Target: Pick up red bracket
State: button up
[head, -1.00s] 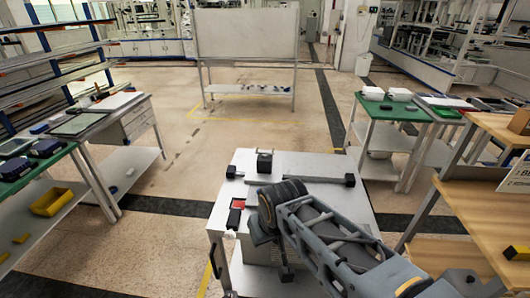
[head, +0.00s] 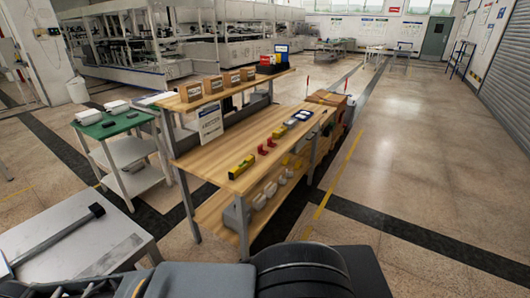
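Small red brackets stand on the top of the wooden workbench (head: 240,140) in the head view. One red bracket (head: 262,150) is nearer and another red bracket (head: 271,143) is just behind it, to its right. They are upright and apart from the yellow item near them. Only dark links of my arm show along the bottom edge. My gripper's fingertips are out of view, and no part of my arm touches the brackets.
A yellow item (head: 242,166) lies at the bench's near edge. Dark devices (head: 303,115) lie farther back. Cardboard boxes (head: 191,91) line the upper shelf. A grey table (head: 80,255) is at lower left, a green-topped table (head: 110,124) behind it. Open floor (head: 420,190) lies right.

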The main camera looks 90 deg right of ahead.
aim_at(263, 152)
jog(key=u, duration=1.4)
jog(key=i, duration=0.7)
jog(key=z, duration=4.7)
jog(key=i, duration=0.5)
jog(key=z, duration=0.4)
jog(key=k, duration=0.55)
jog(key=z, duration=0.85)
jog(key=i, duration=1.3)
jog(key=u, duration=0.15)
